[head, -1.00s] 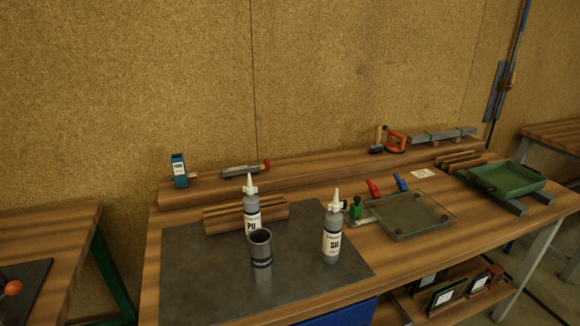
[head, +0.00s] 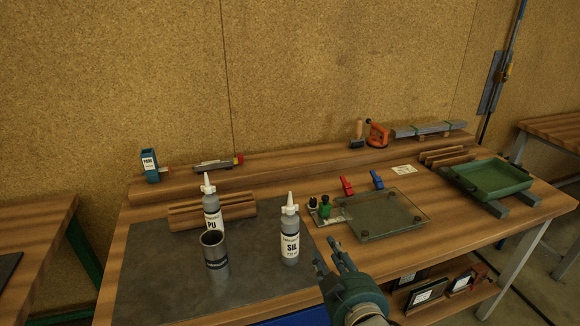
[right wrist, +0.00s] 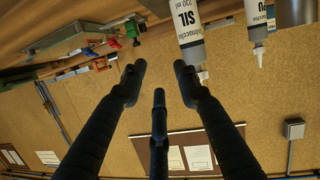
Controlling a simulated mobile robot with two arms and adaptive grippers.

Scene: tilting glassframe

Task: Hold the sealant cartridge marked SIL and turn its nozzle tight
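The SIL cartridge (head: 289,246), a grey bottle with a white label and pale nozzle (head: 290,199), stands upright on the dark mat. My right gripper (head: 328,256) is just right of it in the head view, fingers spread and apart from it. In the right wrist view the picture is upside down; the open fingers (right wrist: 158,72) have nothing between them, and the SIL cartridge (right wrist: 190,25) shows beyond the right-hand finger, its nozzle partly hidden by that fingertip. How tightly the nozzle sits cannot be told. My left gripper is not in view.
A similar PU cartridge (head: 212,220) stands to the left, behind a dark metal cup (head: 215,262). A wooden cradle block (head: 240,208) lies behind. A glass plate (head: 390,215) with red and blue clamps and a green tray (head: 495,178) are to the right. The mat's left part (head: 155,270) is bare.

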